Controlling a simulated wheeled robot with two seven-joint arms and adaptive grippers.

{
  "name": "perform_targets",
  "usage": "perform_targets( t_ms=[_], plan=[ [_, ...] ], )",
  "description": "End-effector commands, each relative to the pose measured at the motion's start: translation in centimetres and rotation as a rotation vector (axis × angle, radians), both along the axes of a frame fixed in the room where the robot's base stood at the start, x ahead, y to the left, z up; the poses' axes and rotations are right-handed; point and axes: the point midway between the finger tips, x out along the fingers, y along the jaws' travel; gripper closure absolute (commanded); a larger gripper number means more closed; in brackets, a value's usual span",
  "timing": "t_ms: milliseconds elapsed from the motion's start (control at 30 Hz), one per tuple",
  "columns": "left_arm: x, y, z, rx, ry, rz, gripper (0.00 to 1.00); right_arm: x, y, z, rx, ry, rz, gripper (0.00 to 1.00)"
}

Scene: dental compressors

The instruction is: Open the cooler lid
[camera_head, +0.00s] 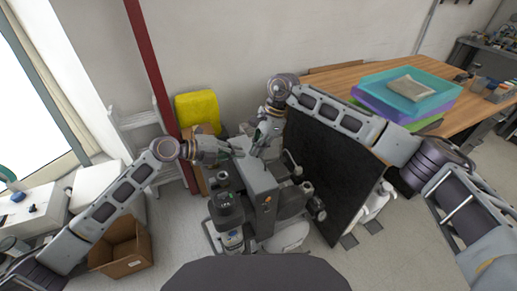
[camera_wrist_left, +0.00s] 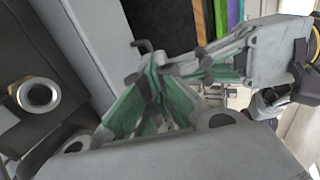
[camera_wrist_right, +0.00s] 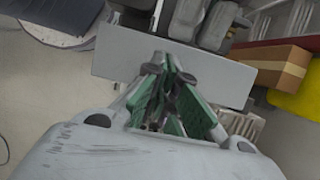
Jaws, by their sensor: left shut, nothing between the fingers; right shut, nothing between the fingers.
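A grey box-shaped unit with a flat light-grey top (camera_head: 257,176), probably the cooler and its lid, stands among compressor parts in the middle of the head view. The top looks shut. It spans the right wrist view as a pale rectangular panel (camera_wrist_right: 215,78). My left gripper (camera_head: 240,153) is shut and empty at the top's back left edge. My right gripper (camera_head: 258,148) is shut and empty just above its back edge, close to the left one. I cannot tell whether either touches the top. Both grippers' green-padded fingers show in the left wrist view, left (camera_wrist_left: 150,88) and right (camera_wrist_left: 195,65).
A black panel (camera_head: 325,175) stands right of the unit, by a wooden table (camera_head: 345,82) holding a teal tray (camera_head: 435,92). A yellow container (camera_head: 198,112) and a ladder (camera_head: 140,122) are behind. An open cardboard box (camera_head: 122,262) lies front left on clear floor.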

Motion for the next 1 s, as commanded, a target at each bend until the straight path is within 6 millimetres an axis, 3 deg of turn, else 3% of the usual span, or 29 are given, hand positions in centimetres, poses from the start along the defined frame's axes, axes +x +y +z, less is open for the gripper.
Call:
perform_targets(
  t_ms=[233, 500, 1000],
  plan=[
    [0.00, 0.00, 0.00, 0.000, 0.000, 0.000, 1.00, 0.00, 0.00, 0.00, 0.000, 0.000, 0.000, 1.00],
    [0.00, 0.00, 0.00, 0.000, 0.000, 0.000, 0.70, 0.00, 0.00, 0.00, 0.000, 0.000, 0.000, 1.00],
    [-0.18, 0.53, 0.22, 0.000, 0.000, 0.001, 0.70, 0.00, 0.00, 0.00, 0.000, 0.000, 0.000, 1.00]
  ],
)
